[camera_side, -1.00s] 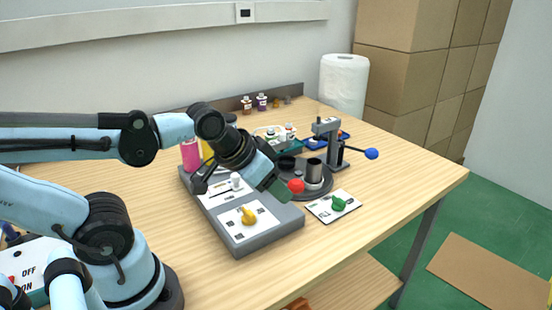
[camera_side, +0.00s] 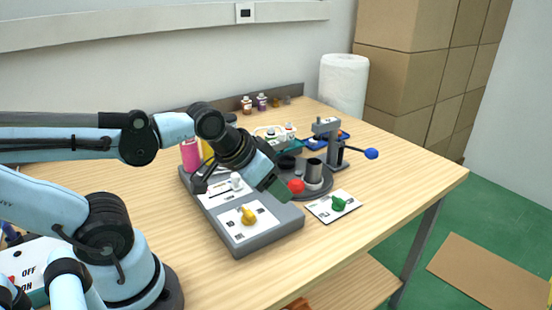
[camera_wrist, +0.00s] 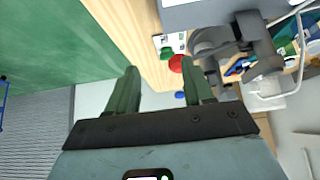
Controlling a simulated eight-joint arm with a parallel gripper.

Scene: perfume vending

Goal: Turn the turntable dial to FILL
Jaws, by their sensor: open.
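A green dial (camera_side: 339,203) sits on a white labelled plate (camera_side: 320,209) at the right of the table; it also shows in the wrist view (camera_wrist: 167,51). A yellow dial (camera_side: 248,216) sits on a white labelled panel on the grey control box (camera_side: 270,238). The dial lettering is too small to read. The dark round turntable (camera_side: 322,193) carries a metal cup (camera_side: 314,170). My gripper (camera_side: 285,197) is in the air by a red ball knob (camera_side: 296,186), left of the green dial. In the wrist view my gripper (camera_wrist: 162,68) is open and empty, its green fingers wide apart.
A press stand (camera_side: 334,150) with a blue-knobbed lever (camera_side: 371,153) stands behind the turntable. A white paper roll (camera_side: 343,84) and small bottles (camera_side: 262,102) stand at the back. The table is bare between the green dial's plate and its right edge.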

